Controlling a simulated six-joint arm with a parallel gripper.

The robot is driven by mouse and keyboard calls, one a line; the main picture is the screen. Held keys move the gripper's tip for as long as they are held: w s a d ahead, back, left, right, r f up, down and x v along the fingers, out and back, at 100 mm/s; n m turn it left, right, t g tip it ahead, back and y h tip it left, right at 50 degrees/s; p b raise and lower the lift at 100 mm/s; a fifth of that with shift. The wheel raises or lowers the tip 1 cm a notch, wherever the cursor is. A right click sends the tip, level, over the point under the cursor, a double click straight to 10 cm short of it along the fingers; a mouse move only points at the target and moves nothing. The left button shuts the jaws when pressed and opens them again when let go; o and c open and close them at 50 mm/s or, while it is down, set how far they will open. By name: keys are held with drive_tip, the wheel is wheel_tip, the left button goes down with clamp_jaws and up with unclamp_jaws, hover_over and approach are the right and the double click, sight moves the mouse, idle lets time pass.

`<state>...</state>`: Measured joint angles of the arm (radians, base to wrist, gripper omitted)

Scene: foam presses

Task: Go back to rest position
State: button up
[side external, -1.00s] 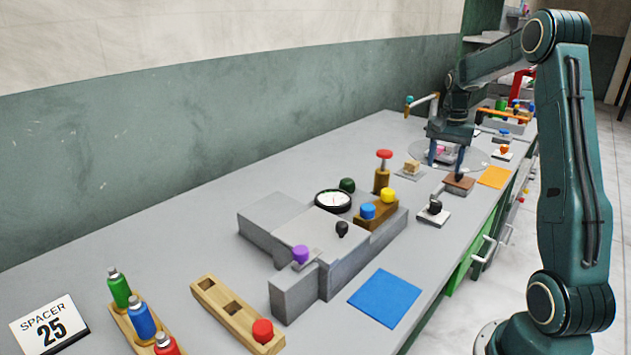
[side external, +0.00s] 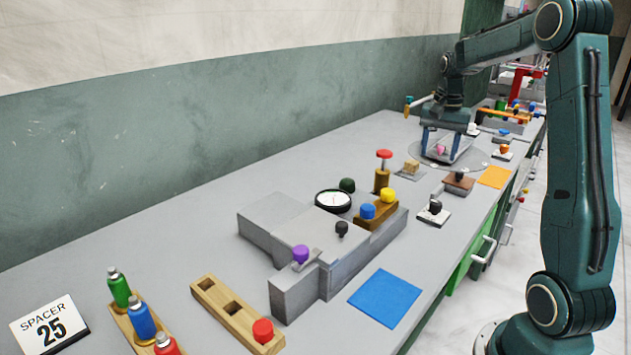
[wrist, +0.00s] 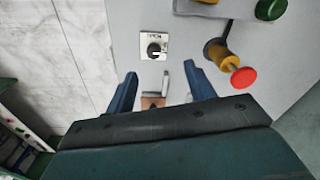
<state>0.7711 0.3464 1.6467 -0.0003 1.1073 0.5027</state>
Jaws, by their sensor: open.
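My gripper (side external: 441,153) is at the far part of the bench, over or near a round grey disc (side external: 481,163). Its two blue fingers are spread and nothing is held between them. A small pink thing (side external: 438,149) shows between the fingers in the side view; I cannot tell its distance from them. In the wrist view my gripper (wrist: 160,72) is open, with a brown block (wrist: 152,102) and a labelled plate with a black knob (wrist: 153,46) showing beyond and between the fingers.
A red mushroom button (side external: 384,154) stands on a post near the gripper and also shows in the wrist view (wrist: 243,77). A grey fixture with a dial (side external: 333,201) fills the middle of the bench. A blue mat (side external: 385,297) lies bare at the front.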

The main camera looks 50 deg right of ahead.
drive_tip(key=s+a+r+n+t+h, duration=0.1)
drive_tip(key=s+a+r+n, duration=0.2)
drive_tip(key=a, duration=0.7)
drive_tip(key=a+r+n+t, duration=0.2)
drive_tip(key=a+r+n, duration=0.2)
drive_tip(key=a, duration=0.5)
drive_tip(key=s+a+f+n+t+y, duration=0.1)
drive_tip(key=s+a+f+n+t, duration=0.1)
drive_tip(key=s+a+n, duration=0.5)
drive_tip(key=s+a, duration=0.5)
drive_tip(key=a, duration=0.1)
drive_tip(key=shift+n, duration=0.3)
